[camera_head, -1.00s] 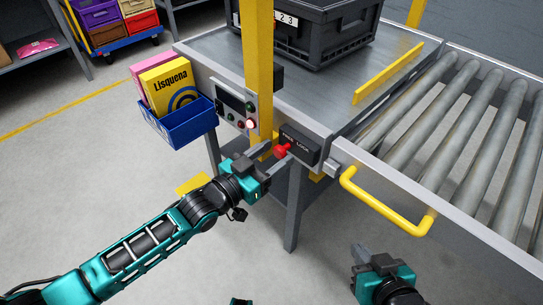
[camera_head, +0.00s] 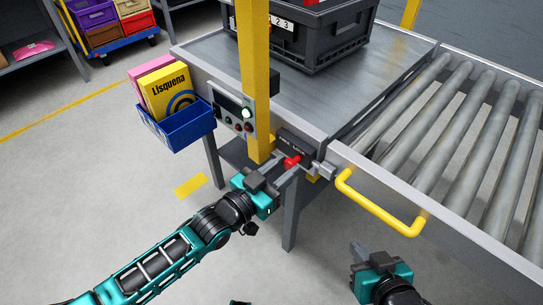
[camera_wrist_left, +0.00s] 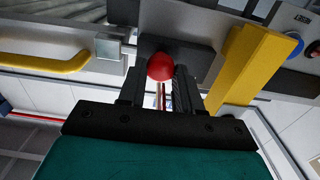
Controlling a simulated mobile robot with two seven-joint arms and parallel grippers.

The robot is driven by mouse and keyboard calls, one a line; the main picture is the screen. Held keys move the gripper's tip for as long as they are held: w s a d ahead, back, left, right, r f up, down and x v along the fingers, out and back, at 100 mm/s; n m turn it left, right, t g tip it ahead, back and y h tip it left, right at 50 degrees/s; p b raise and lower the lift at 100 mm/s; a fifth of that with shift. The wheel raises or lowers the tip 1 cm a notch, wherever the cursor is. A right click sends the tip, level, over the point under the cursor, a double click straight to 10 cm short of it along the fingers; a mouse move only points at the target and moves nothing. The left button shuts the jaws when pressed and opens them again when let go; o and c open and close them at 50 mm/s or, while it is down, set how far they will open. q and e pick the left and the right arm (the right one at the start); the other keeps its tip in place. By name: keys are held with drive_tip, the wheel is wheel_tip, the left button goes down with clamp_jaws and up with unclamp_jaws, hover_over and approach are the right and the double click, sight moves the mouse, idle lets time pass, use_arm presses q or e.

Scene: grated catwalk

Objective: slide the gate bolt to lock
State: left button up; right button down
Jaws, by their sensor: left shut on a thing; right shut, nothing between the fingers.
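The bolt's red knob (camera_head: 291,161) sits at the dark bolt block (camera_head: 301,146) on the table's front corner. The block's label is partly legible; the knob is below its LOCK end. A metal catch (camera_head: 325,170) stands just right of the block, on the gate side, and the bolt appears to reach it. My left gripper (camera_head: 285,165) is shut on the knob. In the left wrist view the red knob (camera_wrist_left: 160,66) shows between the fingertips. My right gripper (camera_head: 359,249) is shut and empty, low in front of the rollers, apart from everything.
A yellow post (camera_head: 255,80) rises just left of the bolt. A control panel (camera_head: 233,110) with a lit greenish-white lamp and a blue bin (camera_head: 180,128) are left of it. The yellow gate handle (camera_head: 378,208) projects at right. A dark crate (camera_head: 310,35) stands on the table.

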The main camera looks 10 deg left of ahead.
use_arm(q)
drive_tip(key=shift+s+d, duration=0.25)
drive_tip(key=o, duration=1)
drive_tip(key=shift+o, duration=0.2)
drive_tip(key=shift+a, duration=0.1)
drive_tip(key=shift+s+a, duration=0.2)
drive_tip(key=shift+s, duration=0.05)
drive_tip(key=p+v, duration=0.2)
drive_tip(key=v, duration=1)
drive_tip(key=shift+s+a, duration=0.1)
